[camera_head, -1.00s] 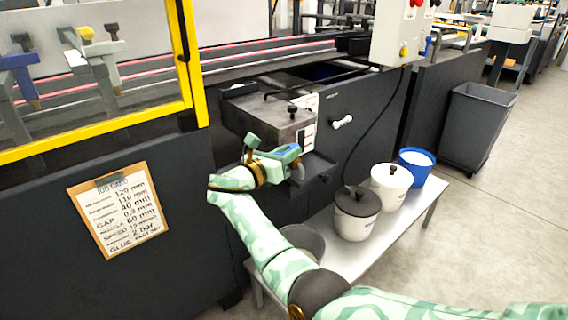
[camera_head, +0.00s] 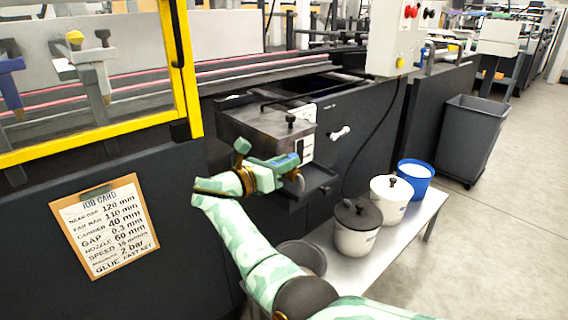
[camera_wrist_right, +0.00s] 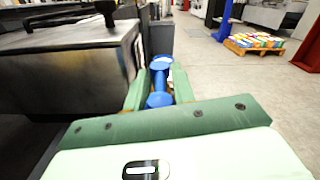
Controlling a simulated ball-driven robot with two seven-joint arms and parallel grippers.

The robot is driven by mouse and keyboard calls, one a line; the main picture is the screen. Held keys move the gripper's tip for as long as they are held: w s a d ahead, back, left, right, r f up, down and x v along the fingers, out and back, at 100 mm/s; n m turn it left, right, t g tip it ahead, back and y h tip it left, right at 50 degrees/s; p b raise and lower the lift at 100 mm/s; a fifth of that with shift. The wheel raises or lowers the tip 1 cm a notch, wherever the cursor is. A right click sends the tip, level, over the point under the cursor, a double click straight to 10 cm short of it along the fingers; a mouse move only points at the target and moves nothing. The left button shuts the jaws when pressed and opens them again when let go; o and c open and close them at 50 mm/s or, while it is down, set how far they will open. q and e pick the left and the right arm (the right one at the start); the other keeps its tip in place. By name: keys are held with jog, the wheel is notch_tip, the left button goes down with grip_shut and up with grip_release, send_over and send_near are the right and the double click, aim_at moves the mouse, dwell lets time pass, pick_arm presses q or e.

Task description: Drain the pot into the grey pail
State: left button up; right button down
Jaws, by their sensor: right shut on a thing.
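The pot (camera_head: 262,132) is a metal box with a black-knobbed lid, mounted on the dark machine's front. My right gripper (camera_head: 292,164) is at the pot's lower front, shut on a blue handle (camera_head: 276,160). In the right wrist view, the blue handle (camera_wrist_right: 160,82) lies between the fingers, beside the pot's wall (camera_wrist_right: 75,62). The grey pail (camera_head: 312,254) stands at the near left end of the low bench, partly hidden behind my right forearm. I cannot tell whether anything flows from the pot. My left gripper is not in view.
A black-lidded white tub (camera_head: 356,236), a white tub (camera_head: 391,205) and a blue bucket (camera_head: 414,180) with white contents line the bench (camera_head: 345,270). A dark ledge (camera_head: 318,184) juts out below the pot. A grey bin (camera_head: 470,138) stands on the floor at right.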

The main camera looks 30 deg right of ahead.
jog(key=c, duration=1.2)
grip_release()
jog(key=shift+a, duration=0.25)
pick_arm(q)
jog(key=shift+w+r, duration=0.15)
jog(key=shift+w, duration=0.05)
pick_arm(e)
jog(key=s+a, duration=0.2)
jog(key=a, duration=1.3)
jog(key=shift+s+a, duration=0.15)
jog(key=shift+a, duration=0.2)
